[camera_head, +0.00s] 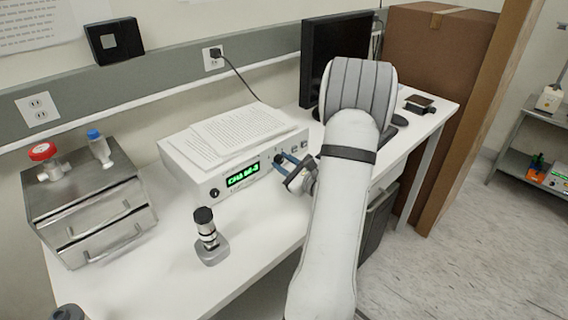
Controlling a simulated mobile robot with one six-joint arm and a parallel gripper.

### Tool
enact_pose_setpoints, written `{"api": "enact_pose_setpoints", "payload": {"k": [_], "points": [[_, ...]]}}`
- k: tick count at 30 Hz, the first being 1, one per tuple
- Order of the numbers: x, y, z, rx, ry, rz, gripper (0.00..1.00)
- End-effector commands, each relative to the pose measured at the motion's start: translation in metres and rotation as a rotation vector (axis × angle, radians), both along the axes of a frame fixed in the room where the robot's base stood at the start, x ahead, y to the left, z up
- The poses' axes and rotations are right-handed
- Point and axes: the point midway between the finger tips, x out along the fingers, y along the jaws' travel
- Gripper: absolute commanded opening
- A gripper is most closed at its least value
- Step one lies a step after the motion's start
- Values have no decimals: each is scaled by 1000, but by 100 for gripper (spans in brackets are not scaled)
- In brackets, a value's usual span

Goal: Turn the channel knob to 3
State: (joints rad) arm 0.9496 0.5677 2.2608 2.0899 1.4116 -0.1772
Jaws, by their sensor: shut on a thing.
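A white box-shaped instrument (182,165) stands on the white table, its front panel towards me. A green lit display (243,175) on the panel shows small text that seems to end in 3, but it is too small to be sure. The channel knob (279,159) is on the panel to the right of the display, mostly hidden by my fingers. My gripper (284,162) is at the panel, shut on the knob. My arm comes in from the lower right and bends down to it.
Paper sheets (235,130) lie on the instrument. A small microscope-like device (209,238) stands in front. A monitor (322,50) stands behind my arm.

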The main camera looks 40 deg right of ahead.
Motion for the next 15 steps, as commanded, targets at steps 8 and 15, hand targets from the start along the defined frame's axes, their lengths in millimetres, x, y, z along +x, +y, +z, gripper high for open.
{"api": "enact_pose_setpoints", "payload": {"k": [8,15], "points": [[0,0,0,91,7,0,4],[0,0,0,137,11,0,4]]}}
